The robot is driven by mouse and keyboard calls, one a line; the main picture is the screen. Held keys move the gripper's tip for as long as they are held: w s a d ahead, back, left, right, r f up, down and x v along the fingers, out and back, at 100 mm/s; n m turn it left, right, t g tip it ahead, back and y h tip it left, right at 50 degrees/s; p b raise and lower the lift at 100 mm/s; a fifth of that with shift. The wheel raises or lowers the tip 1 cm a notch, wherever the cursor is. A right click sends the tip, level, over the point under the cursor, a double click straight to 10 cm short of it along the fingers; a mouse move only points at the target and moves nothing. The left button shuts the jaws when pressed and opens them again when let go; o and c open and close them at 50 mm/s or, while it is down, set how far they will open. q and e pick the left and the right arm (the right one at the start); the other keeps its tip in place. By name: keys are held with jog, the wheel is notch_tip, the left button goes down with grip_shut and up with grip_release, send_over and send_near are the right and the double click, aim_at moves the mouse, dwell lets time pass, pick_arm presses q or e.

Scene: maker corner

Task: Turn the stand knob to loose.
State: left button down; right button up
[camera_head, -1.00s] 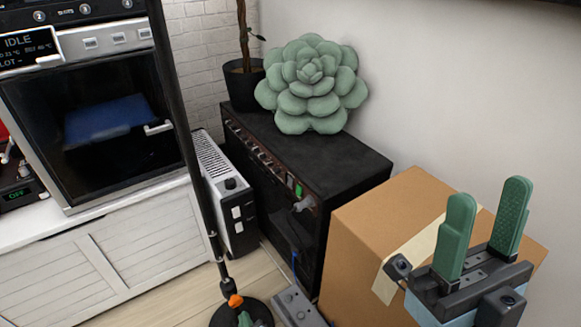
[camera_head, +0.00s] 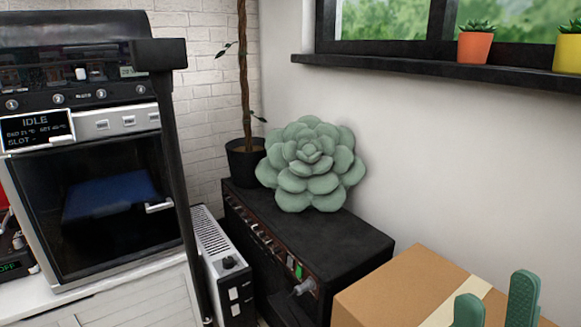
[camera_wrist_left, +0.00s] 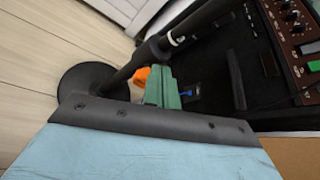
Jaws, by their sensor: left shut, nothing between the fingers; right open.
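The stand is a black pole (camera_head: 177,200) in the head view. Its lower part and knob are below that frame. In the left wrist view the pole (camera_wrist_left: 190,25) runs diagonally to a round black base (camera_wrist_left: 82,92). The orange stand knob (camera_wrist_left: 142,74) shows there, partly hidden. My left gripper (camera_wrist_left: 160,73) is shut, its green fingers just right of the knob; I cannot tell whether they touch it. The knob's setting cannot be read. My right gripper (camera_head: 496,294) is open and empty, low at the right in front of the cardboard box.
A cardboard box (camera_head: 400,290) is at the lower right. A black cabinet (camera_head: 345,240) holds a succulent cushion (camera_head: 311,165) and a potted plant (camera_head: 246,165). A white heater (camera_head: 212,240) stands beside the pole. An oven (camera_head: 100,205) is at the left.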

pick_arm(q)
jog(key=shift+f, duration=0.25)
jog(key=shift+s+a+f, duration=0.1)
jog(key=shift+s+a, duration=0.2)
jog(key=shift+a, duration=0.1)
dwell(0.4)
jog(key=shift+s+a+f, duration=0.2)
jog(key=shift+a+f, duration=0.1)
jog(key=shift+s+a+f, duration=0.15)
jog(key=shift+a+f, duration=0.05)
jog(key=shift+f, duration=0.05)
dwell(0.4)
jog(key=shift+r, duration=0.1)
jog(key=s+d+p, duration=0.1)
jog(key=s+d, duration=0.2)
jog(key=s, duration=0.2)
jog(key=shift+s+r, duration=0.15)
jog(key=shift+r, duration=0.05)
dwell(0.4)
